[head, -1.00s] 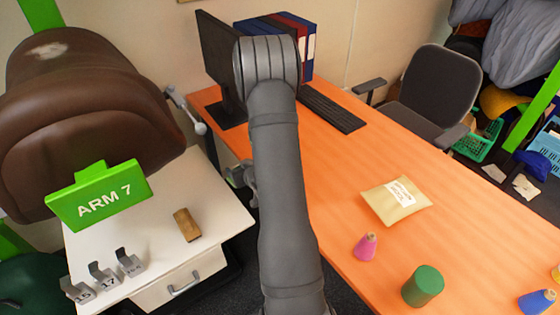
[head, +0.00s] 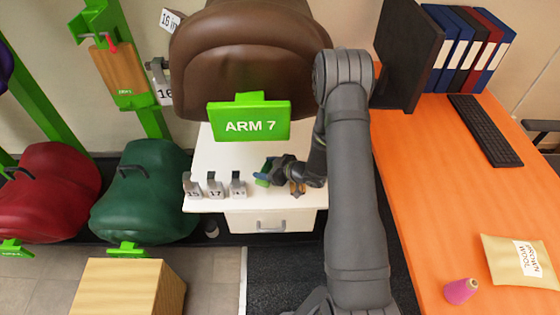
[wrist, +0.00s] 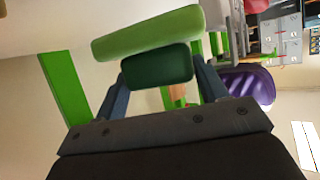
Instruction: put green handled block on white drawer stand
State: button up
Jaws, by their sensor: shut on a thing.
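My gripper (head: 272,174) is shut on the green handled block (wrist: 158,66), which shows a dark green part between the fingers and a lighter green bar beyond it in the wrist view. In the head view only a small green and bluish patch of the block (head: 262,179) shows beside the dark gripper. My gripper is over the front right part of the white drawer stand (head: 222,160). I cannot tell whether the block touches the stand top.
Several grey numbered clips (head: 215,187) stand along the stand's front left edge. A brown block (head: 297,188) is partly hidden by my gripper. The green ARM 7 sign (head: 249,122) and a brown saddle (head: 255,50) are behind. The orange desk (head: 430,190) is at right.

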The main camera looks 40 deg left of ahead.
jog(key=shift+f, duration=3.3)
jog(key=shift+f, duration=0.55)
jog(key=o, duration=1.2)
jog(key=shift+c, duration=0.2)
jog(key=shift+w+d, duration=0.1)
jog(key=v, duration=1.1)
jog(key=shift+d+r, duration=0.2)
jog(key=shift+d, duration=0.15)
jog(key=x, duration=1.2)
jog(key=shift+a, duration=0.1)
jog(key=shift+r, duration=0.35)
